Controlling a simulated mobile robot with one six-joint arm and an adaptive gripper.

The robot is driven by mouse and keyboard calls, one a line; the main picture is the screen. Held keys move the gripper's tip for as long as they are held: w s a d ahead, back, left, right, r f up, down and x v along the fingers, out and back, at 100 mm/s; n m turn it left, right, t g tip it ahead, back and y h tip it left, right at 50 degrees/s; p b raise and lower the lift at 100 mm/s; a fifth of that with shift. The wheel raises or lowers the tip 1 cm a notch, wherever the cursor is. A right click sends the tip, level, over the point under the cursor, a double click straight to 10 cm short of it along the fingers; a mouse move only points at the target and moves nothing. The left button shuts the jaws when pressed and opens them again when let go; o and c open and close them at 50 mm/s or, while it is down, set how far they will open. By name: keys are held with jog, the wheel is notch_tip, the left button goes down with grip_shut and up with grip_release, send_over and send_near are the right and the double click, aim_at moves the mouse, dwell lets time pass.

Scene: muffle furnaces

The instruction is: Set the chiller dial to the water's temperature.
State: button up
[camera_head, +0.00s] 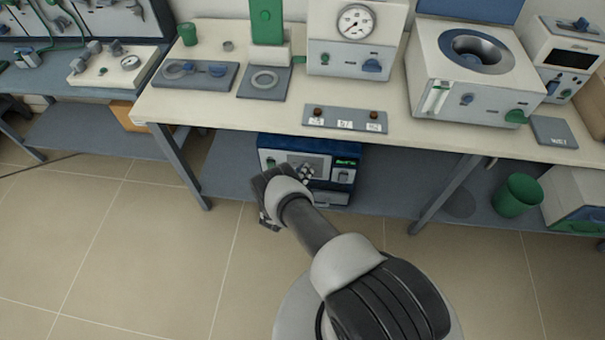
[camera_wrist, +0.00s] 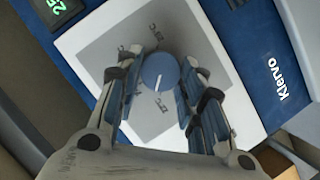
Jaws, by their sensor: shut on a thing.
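The chiller (camera_head: 268,157) is a blue box with a pale front, on the low shelf under the bench. It also shows in the wrist view (camera_wrist: 226,45), with the word "Klervo". Its round blue dial (camera_wrist: 160,72) has a white pointer line and sits on a grey panel (camera_wrist: 115,50) with small marks around it, too small to read surely. My gripper (camera_wrist: 158,75) has its fingers on both sides of the dial, shut on it.
On the bench (camera_head: 215,108) above stand a gauge unit (camera_head: 330,55), a plate with several labelled knobs (camera_head: 345,119) and a bath-like device (camera_head: 450,85). Bench legs (camera_head: 445,195) flank the chiller. A green bin (camera_head: 517,195) is at right. The floor in front is clear.

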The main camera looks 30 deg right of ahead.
jog(key=shift+a+f+n+h, duration=0.15)
jog(key=shift+n+h, duration=0.65)
jog(key=shift+n, duration=0.6)
jog(key=o, duration=1.1)
jog(key=shift+c, duration=0.2)
jog(key=v, duration=1.2)
jog(key=shift+w, duration=0.1)
